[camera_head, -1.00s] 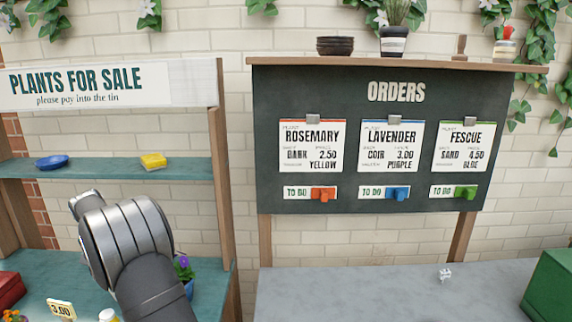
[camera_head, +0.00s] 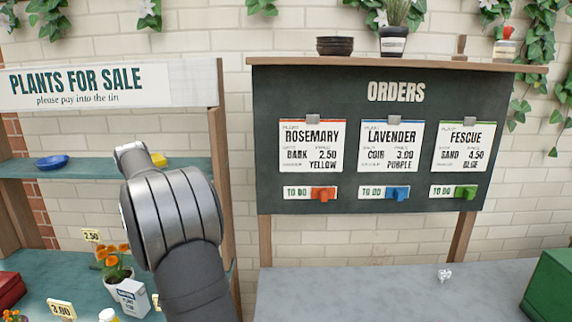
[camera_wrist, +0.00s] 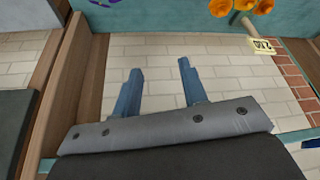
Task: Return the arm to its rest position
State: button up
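My gripper (camera_wrist: 158,88) shows in the wrist view with its two blue fingers apart and nothing between them. Behind the fingers are the pale brick wall and a wooden post of the sale stand. In the head view my arm rises in front of the right part of the plant stand, and its grey wrist part covers some of the shelf and post. The gripper's fingers are hidden in the head view.
The stand's shelf (camera_head: 95,171) holds a blue dish (camera_head: 52,162) and a partly hidden yellow dish (camera_head: 158,160). An orange-flowered plant (camera_head: 113,262) and a white box (camera_head: 131,298) stand below. The orders board (camera_head: 400,225) is to the right. The grey bench (camera_head: 350,295) is mostly clear.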

jog(key=w+d+r+m+h, duration=0.1)
jog(key=w+d+r, duration=0.1)
jog(key=d, duration=0.9)
jog(key=w+d+r+m, duration=0.1)
jog(key=d+r+m, duration=0.15)
jog(key=d, duration=0.75)
jog(key=d+f+m+h, duration=0.1)
jog(key=d+f+m, duration=0.1)
jog(key=d, duration=1.1)
jog(key=d+f+m+h, duration=0.1)
jog(key=d+f+m, duration=0.1)
jog(key=d, duration=1.1)
jog(key=d+f+m+h, duration=0.1)
jog(key=d+m, duration=0.3)
jog(key=d, duration=1)
jog(key=shift+w+f+g, duration=0.35)
jog(key=shift+f+g, duration=0.05)
jog(key=shift+f, duration=0.5)
